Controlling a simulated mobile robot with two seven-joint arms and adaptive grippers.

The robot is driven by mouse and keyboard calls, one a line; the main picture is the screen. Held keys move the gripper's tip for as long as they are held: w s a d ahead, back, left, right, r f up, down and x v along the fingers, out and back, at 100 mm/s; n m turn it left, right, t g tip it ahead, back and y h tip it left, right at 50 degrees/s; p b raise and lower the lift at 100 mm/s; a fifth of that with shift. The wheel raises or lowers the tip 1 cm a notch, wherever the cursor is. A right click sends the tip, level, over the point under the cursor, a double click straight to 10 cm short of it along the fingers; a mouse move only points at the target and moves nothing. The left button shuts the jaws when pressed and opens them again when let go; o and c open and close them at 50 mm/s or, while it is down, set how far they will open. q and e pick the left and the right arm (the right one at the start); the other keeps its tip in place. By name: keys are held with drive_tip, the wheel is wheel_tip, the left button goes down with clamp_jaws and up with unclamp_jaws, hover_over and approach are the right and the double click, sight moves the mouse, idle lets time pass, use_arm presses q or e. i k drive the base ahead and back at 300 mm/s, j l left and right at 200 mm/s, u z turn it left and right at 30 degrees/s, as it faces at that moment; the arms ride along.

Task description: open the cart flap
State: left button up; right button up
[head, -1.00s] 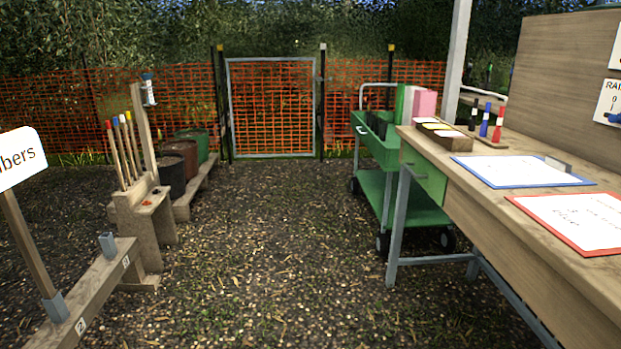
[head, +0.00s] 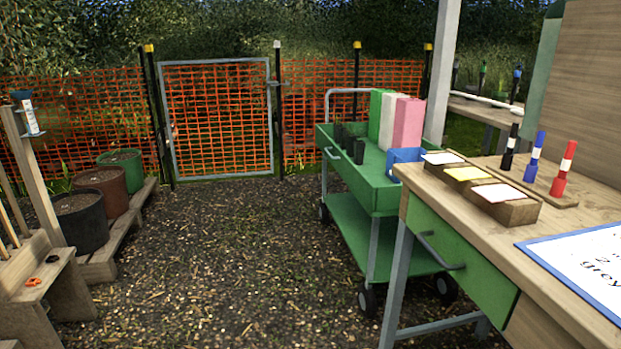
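The green cart (head: 388,196) stands right of the middle, beyond the near workbench, on dark wheels. Its upper tray holds small dark pots, a blue item and upright green, white and pink boxes. A small grey handle (head: 333,153) sits on the tray's left end panel; I take this panel to be the flap (head: 324,143), and it looks upright and closed. A lower green shelf (head: 350,225) is below. Neither of my grippers shows in the head view.
The wooden workbench (head: 430,207) with a green drawer front (head: 465,262) fills the right. Pots (head: 80,222) on a pallet and a wooden stand (head: 45,290) line the left. A gate in orange netting (head: 218,118) closes the back. The gravel (head: 220,260) between is clear.

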sight(364, 188)
drive_tip(key=i+z, duration=0.25)
drive_tip(key=i, duration=0.85)
drive_tip(key=i+z, duration=0.1)
drive_tip(key=z, duration=0.35)
drive_tip(key=j+z, duration=0.15)
drive_tip(key=z, duration=0.25)
drive_tip(key=i+j+z, duration=0.1)
drive_tip(key=z, duration=0.35)
drive_tip(key=j+z, duration=0.35)
drive_tip(key=j, duration=0.2)
drive_tip(key=j+z, duration=0.3)
drive_tip(key=j, duration=0.25)
drive_tip(key=j+z, duration=0.15)
drive_tip(key=j, duration=0.45)
drive_tip(key=k+j+z, duration=0.15)
drive_tip(key=j, duration=0.4)
